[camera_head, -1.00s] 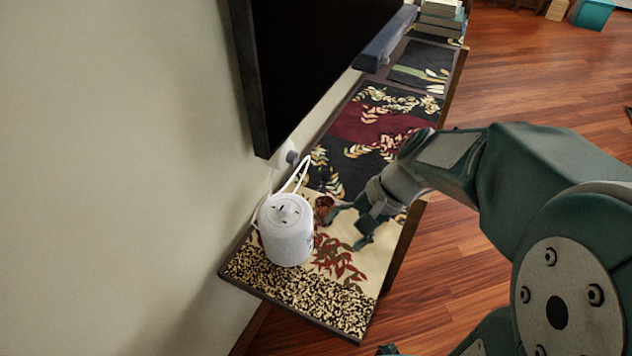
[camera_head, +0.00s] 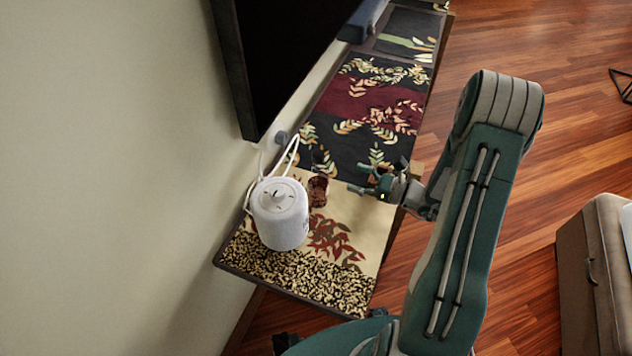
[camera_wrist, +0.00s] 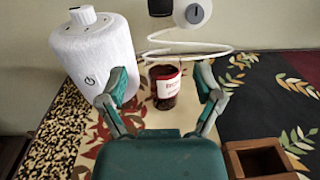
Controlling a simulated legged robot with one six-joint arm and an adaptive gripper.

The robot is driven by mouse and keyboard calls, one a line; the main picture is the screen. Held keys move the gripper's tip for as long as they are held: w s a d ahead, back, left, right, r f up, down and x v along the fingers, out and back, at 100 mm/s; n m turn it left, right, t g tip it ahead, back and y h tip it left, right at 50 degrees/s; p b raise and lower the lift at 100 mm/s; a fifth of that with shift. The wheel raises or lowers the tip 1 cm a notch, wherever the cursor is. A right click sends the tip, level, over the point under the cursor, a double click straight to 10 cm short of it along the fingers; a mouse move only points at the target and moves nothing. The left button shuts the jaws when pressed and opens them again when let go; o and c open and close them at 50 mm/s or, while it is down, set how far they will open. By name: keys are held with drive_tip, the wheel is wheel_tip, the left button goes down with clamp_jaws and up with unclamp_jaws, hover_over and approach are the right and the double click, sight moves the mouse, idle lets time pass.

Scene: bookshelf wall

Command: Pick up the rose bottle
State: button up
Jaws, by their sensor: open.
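A small dark red-brown bottle with a white label (camera_wrist: 166,90) stands upright in the wrist view, and I take it for the rose bottle. The label print is too blurred to read fully. In the head view the bottle (camera_head: 317,191) stands on the patterned runner, just right of the white device. My gripper (camera_head: 357,179) is open and empty, to the right of the bottle and apart from it. In the wrist view my gripper's fingers (camera_wrist: 162,88) are spread, with the bottle ahead and showing between them.
A white cylindrical device (camera_head: 280,215) with a cable stands close left of the bottle; it also shows in the wrist view (camera_wrist: 92,62). A small open wooden box (camera_wrist: 240,165) is at the lower right. A dark screen (camera_head: 275,60) hangs on the wall. The runner's front is clear.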

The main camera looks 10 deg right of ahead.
sight(318, 160)
drive_tip(key=x, duration=0.5)
drive_tip(key=shift+w, duration=0.15)
drive_tip(key=x, duration=0.2)
drive_tip(key=r+x, duration=0.1)
drive_tip(key=x, duration=0.2)
drive_tip(key=shift+w+a+r, duration=0.1)
drive_tip(key=shift+w+a, duration=0.1)
drive_tip(key=shift+w, duration=0.1)
clamp_jaws()
